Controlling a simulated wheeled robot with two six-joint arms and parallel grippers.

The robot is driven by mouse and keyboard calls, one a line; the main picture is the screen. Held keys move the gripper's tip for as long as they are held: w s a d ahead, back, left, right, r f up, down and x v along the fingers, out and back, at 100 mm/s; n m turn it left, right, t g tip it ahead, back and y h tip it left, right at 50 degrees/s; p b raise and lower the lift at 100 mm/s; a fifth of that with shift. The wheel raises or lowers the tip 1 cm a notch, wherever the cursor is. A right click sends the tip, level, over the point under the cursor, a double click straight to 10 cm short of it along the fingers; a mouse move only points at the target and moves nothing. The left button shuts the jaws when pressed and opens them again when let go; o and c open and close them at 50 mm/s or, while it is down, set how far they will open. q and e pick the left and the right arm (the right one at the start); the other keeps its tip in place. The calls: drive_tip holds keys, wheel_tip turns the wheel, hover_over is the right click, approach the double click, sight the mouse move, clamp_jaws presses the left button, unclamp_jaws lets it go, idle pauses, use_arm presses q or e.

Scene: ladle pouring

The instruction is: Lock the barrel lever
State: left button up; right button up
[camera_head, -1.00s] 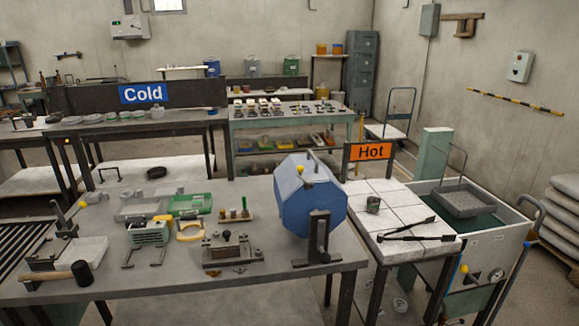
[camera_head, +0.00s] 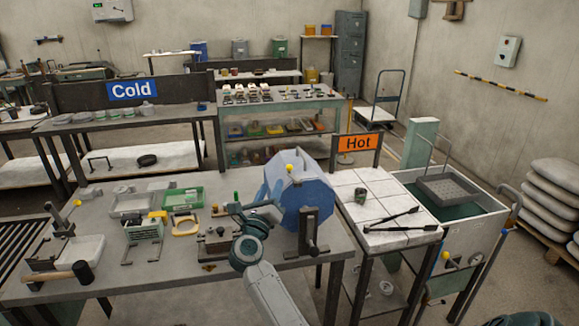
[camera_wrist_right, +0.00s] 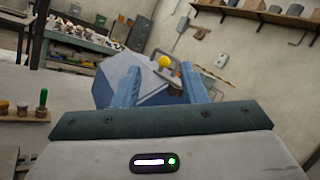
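The blue eight-sided barrel (camera_head: 308,205) stands on its dark bracket at the right end of the near table. The barrel lever's yellow knob (camera_head: 289,169) shows at the top of the barrel. My right gripper (camera_head: 268,190) is at the barrel's left side, just below and left of the knob. In the right wrist view the two blue fingers (camera_wrist_right: 159,88) are apart with nothing held between them. The barrel (camera_wrist_right: 117,84) and yellow knob (camera_wrist_right: 165,61) lie beyond the fingers, with a grey bar beside the knob. The lever's latch state cannot be told. My left gripper is not in view.
A white-topped table (camera_head: 365,223) with tongs and the Hot sign stands to the right of the barrel.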

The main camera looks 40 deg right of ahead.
sight(288, 169)
drive_tip(key=w+d+m+g+p, duration=0.1)
drive_tip(key=w+d+m, duration=0.1)
drive_tip(key=d, duration=0.1)
drive_tip(key=w+d+m+g+p, duration=0.1)
drive_tip(key=d+p, duration=0.1)
drive_tip(key=d, duration=0.1)
drive_tip(key=w+d+m+g+p, duration=0.1)
drive_tip(key=w+d+m+g, duration=0.1)
drive_tip(key=d, duration=0.2)
drive_tip(key=shift+w+r+m+y+p, duration=0.3)
drive_tip(key=shift+y+p, duration=0.1)
drive_tip(key=shift+w+d+f, duration=0.1)
drive_tip(key=shift+w+d, duration=0.25)
drive_tip(key=shift+d, duration=0.2)
